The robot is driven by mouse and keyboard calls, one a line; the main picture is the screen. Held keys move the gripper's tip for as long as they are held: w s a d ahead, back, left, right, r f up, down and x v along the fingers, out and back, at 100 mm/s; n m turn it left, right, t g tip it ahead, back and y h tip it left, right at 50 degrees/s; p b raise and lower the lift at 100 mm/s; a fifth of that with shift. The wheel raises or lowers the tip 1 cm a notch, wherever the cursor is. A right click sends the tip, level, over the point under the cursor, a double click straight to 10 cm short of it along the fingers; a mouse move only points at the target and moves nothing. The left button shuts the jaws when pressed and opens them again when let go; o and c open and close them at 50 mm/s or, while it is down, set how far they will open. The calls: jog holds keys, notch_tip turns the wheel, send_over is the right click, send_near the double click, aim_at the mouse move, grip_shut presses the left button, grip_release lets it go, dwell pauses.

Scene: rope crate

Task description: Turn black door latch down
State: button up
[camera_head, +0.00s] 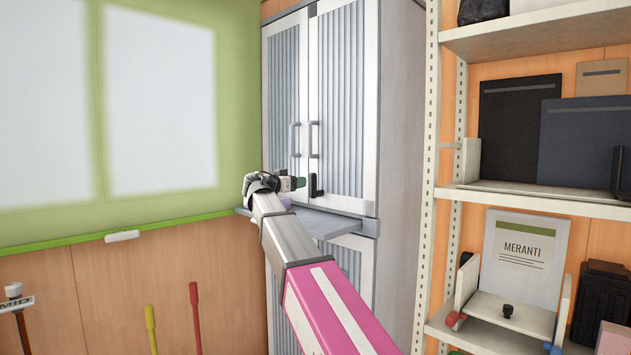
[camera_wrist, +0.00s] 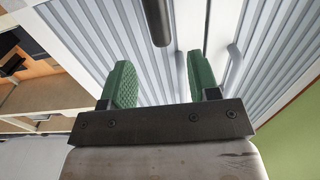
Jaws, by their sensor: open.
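The black door latch (camera_head: 313,185) is on the right-hand door of the grey-white cabinet (camera_head: 337,100), below the door handle. It looks roughly upright in the head view. In the wrist view the latch (camera_wrist: 158,22) is a dark bar at the top, lined up with the gap between my fingers. My gripper (camera_head: 299,183) is just left of the latch in the head view. In the wrist view my gripper (camera_wrist: 161,75) has its two green-padded fingers apart with nothing between them. I see no contact with the latch.
Two grey bar handles (camera_head: 314,139) are on the cabinet doors above the latch. A grey ledge (camera_head: 335,222) juts out below my gripper. A loaded shelf rack (camera_head: 428,190) stands close on the right. A green-framed board (camera_head: 160,100) is on the left wall.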

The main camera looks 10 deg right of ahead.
aim_at(311, 180)
jog(key=x, duration=0.9)
grip_shut()
